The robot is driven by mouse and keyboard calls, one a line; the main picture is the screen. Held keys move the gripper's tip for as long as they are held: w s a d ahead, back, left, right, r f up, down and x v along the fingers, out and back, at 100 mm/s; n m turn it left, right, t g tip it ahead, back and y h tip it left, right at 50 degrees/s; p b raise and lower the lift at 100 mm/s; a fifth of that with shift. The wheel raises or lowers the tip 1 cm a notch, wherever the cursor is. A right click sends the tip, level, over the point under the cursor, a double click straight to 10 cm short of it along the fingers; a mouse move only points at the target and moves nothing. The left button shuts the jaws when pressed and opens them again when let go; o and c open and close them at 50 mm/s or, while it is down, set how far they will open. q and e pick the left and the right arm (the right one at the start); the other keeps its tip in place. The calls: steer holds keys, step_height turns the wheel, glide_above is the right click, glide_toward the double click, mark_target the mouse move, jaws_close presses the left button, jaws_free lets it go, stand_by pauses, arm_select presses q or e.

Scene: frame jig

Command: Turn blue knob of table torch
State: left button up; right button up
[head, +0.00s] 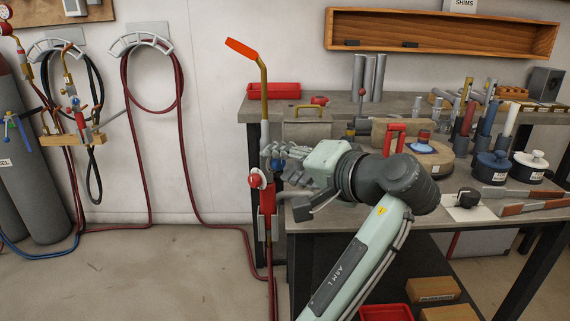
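The table torch (267,200) stands upright at the left edge of the workbench, with a red body, a brass tube and an orange tip. A red knob (254,180) sticks out on its left side. A small bluish part (277,164) shows on its right side, by my fingers; it may be the blue knob, but it is mostly covered. My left gripper (277,158) reaches in from the right, with its fingertips right beside the torch. I cannot tell whether the fingers touch or close on the knob. My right gripper is not in view.
The workbench (420,104) behind my arm holds tools, cylinders and labelled pots (491,166). A red tray (273,90) sits at its back left. Red hoses (180,160) hang on the wall and run along the floor to the torch. The floor at left is mostly clear.

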arm_select(q)
step_height(320, 180, up, 10)
stand_by(0.7)
